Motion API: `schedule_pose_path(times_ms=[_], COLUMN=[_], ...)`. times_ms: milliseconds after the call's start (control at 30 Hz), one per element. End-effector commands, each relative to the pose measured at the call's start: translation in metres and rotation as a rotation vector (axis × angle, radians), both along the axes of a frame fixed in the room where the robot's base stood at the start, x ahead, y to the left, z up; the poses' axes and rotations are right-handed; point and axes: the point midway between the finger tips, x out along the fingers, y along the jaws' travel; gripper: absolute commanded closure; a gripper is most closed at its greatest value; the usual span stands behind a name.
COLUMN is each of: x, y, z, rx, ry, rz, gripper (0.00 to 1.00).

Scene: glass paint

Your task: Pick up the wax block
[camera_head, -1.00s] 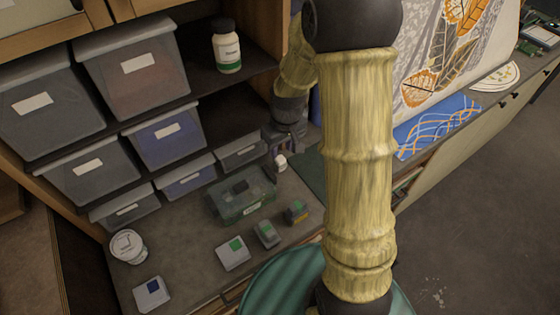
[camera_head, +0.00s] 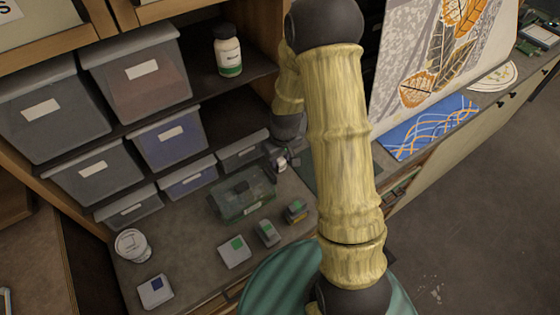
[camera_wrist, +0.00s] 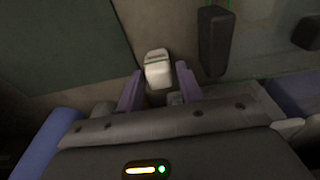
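A small white block-like object with a dark green band (camera_wrist: 157,72) stands on the counter in the wrist view. It looks like the wax block, but its label cannot be read. My gripper (camera_wrist: 159,78) has its two purple fingers spread, one on each side of its near end, with visible gaps. In the head view the white object (camera_head: 282,165) is small and partly covered by my gripper (camera_head: 284,158), just right of the clear green bin.
The clear green bin (camera_head: 228,208) holds a dark item, which shows close beside my gripper in the wrist view. Several small labelled blocks (camera_head: 234,251) and a white tub (camera_head: 131,245) are on the counter. Lidded bins fill the shelves behind at left.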

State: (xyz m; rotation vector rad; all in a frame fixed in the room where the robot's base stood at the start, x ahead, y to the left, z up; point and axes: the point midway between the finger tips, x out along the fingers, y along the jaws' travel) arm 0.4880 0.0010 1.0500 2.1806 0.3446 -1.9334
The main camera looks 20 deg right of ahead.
Motion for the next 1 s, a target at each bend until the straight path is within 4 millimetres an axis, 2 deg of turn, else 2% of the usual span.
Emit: schedule_pose_path(times_ms=[300, 833, 1000], x=[0.004, 0.004, 0.004], y=[0.001, 0.001, 0.001], z=[-0.026, -0.026, -0.026], rx=[0.0, 0.0, 0.0], ry=[0.001, 0.0, 0.0], rz=[0.001, 0.001, 0.001], gripper=[0.64, 0.64, 0.97])
